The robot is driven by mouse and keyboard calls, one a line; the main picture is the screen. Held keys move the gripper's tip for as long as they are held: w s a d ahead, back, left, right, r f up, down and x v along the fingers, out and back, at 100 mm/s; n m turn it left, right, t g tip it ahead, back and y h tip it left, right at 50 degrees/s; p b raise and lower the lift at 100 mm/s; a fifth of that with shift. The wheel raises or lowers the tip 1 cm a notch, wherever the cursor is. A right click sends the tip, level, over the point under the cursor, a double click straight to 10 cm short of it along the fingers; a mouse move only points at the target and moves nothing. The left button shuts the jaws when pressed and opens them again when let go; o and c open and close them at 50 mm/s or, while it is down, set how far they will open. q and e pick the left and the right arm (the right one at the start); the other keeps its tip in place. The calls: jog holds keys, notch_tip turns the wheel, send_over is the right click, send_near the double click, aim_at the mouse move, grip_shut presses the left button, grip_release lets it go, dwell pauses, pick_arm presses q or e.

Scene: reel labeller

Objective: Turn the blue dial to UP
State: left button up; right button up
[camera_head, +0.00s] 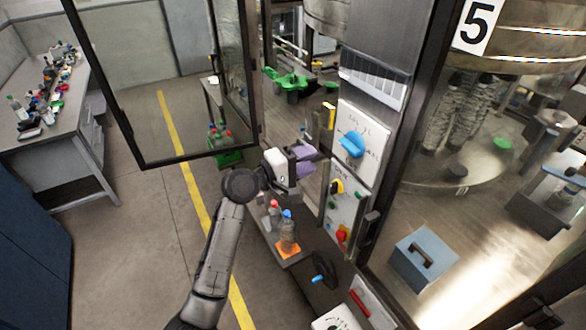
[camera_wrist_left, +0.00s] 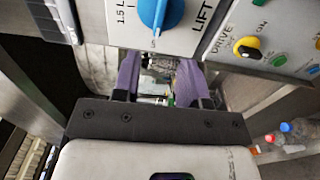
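The blue dial (camera_head: 352,144) sits on the upper white panel of the machine's control column. The wrist view shows the blue dial (camera_wrist_left: 160,12) at the top edge, partly cut off, next to the labels "LIFT" and "1.5 L". Its pointing direction is hard to read, and no UP mark can be read clearly. My left gripper (camera_head: 304,158) is just left of the panel and a little below the dial, apart from it. In the wrist view its purple fingers (camera_wrist_left: 158,78) stand apart with nothing between them. My right gripper is not in view.
Below the dial is a panel with a yellow-and-black knob (camera_head: 337,187). Bottles (camera_head: 288,232) stand on a ledge under my left gripper. An open framed glass door (camera_head: 165,80) hangs to the left. A grey-blue box (camera_head: 424,262) with a handle lies behind glass at right.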

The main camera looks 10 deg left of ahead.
pick_arm(q)
jog(key=shift+b+v, duration=0.3)
jog(key=shift+v, duration=1.45)
